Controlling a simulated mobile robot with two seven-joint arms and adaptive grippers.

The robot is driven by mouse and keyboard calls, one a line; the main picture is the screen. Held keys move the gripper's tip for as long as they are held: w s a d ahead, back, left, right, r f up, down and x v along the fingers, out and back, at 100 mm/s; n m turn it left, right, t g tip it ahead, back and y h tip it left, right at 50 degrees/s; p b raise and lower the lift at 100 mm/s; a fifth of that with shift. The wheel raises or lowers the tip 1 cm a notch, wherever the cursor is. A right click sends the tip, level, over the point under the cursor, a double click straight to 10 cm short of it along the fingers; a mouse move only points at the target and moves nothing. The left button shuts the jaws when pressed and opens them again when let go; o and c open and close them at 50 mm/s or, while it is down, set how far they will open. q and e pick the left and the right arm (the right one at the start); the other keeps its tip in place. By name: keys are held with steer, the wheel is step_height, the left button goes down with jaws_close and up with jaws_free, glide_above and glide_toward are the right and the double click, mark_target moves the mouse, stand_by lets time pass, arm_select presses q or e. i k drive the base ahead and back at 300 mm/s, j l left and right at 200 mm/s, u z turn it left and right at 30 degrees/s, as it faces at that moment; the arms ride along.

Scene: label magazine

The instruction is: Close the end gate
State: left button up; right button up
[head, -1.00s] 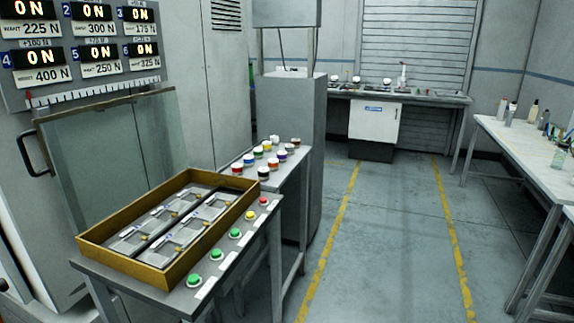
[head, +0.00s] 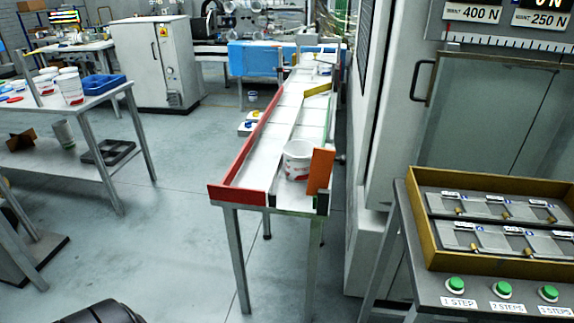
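The end gate looks to be the orange upright plate (head: 320,172) at the near right corner of the long white label magazine (head: 250,160) in the head view. It stands at an angle and covers only the right part of the right lane's near end, so it looks open. A white tub with red marks (head: 297,155) stands in that lane just behind and left of the plate. A dark rounded part at the bottom left edge may be mine. Neither gripper can be made out.
A red rail (head: 243,160) edges the magazine's left side and near left end. A grey machine cabinet and a bench with a yellow-brown tray (head: 425,240) and green buttons stand right. A table with tubs and a blue bin (head: 104,84) stands left.

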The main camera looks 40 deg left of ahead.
mark_target(322, 160)
steer(key=i+l+u, duration=0.1)
steer(key=l+u, duration=0.15)
steer(key=u, duration=0.15)
steer(key=i+l+u, duration=0.1)
steer(key=l+u, duration=0.45)
steer(key=u, duration=0.2)
steer(key=l+u, duration=0.35)
steer(key=i+j, duration=0.05)
